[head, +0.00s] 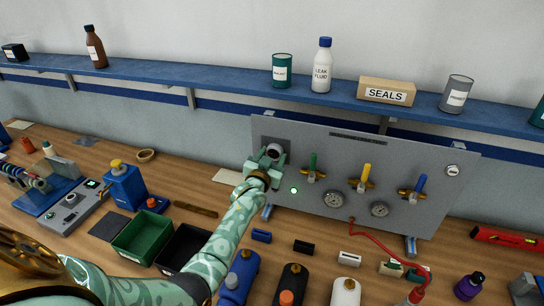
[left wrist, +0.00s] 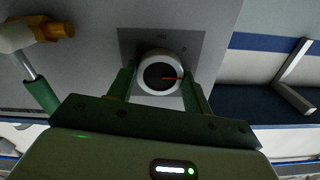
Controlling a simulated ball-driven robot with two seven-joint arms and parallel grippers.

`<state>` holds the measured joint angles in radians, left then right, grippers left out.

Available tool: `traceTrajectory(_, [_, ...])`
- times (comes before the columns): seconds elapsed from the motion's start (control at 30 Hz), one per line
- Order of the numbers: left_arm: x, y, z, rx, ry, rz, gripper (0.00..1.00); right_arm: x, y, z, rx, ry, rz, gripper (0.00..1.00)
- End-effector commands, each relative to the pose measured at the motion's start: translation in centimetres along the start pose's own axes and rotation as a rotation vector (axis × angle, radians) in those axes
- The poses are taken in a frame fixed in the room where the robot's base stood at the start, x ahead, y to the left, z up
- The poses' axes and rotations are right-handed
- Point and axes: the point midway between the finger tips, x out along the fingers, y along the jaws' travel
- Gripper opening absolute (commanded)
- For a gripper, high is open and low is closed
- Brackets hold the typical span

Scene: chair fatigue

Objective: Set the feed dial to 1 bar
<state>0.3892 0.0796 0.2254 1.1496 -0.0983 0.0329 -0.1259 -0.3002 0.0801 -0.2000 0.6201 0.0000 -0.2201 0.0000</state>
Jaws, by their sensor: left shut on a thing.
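The feed dial (left wrist: 158,72) is a round knob with a pale rim, a dark face and a red pointer. In the left wrist view the pointer lies toward the right of that picture. The dial sits on a darker square plate at the upper left of the grey panel (head: 450,205). My left gripper (head: 268,158) is at the dial, and in the left wrist view its two green fingers (left wrist: 160,86) are shut on the dial from both sides. The scale marks around the dial are too dim to read. My right gripper is not in view.
The panel carries a green-handled valve (head: 313,164), a yellow one (head: 364,176), a blue one (head: 418,187), and gauges (head: 334,199) below. A green light (head: 294,190) shows near my gripper. Bins (head: 143,233) and bottles (head: 240,275) stand in front. A blue shelf (head: 220,87) runs above.

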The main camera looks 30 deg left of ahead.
Motion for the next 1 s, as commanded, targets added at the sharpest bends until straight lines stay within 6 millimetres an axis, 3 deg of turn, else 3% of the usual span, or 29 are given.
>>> traceTrajectory(0.3, [-0.1,0.1,0.2,0.001,-0.004,0.001,0.27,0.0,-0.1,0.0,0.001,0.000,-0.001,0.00])
traceTrajectory(0.33, [-0.1,0.1,0.2,0.001,-0.004,0.001,0.58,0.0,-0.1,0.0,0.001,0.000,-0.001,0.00])
traceTrajectory(0.4, [0.0,0.1,0.2,0.001,-0.003,0.001,0.72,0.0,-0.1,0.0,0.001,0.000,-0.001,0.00])
traceTrajectory(0.77, [-0.7,0.0,0.1,0.001,-0.002,0.001,0.72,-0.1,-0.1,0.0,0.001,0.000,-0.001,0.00])
traceTrajectory(0.87, [-2.1,0.0,0.1,0.001,-0.002,0.001,0.72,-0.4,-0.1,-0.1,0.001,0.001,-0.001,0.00])
traceTrajectory(1.0, [-5.8,0.0,0.1,0.001,-0.004,0.001,0.72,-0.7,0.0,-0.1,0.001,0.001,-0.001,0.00])
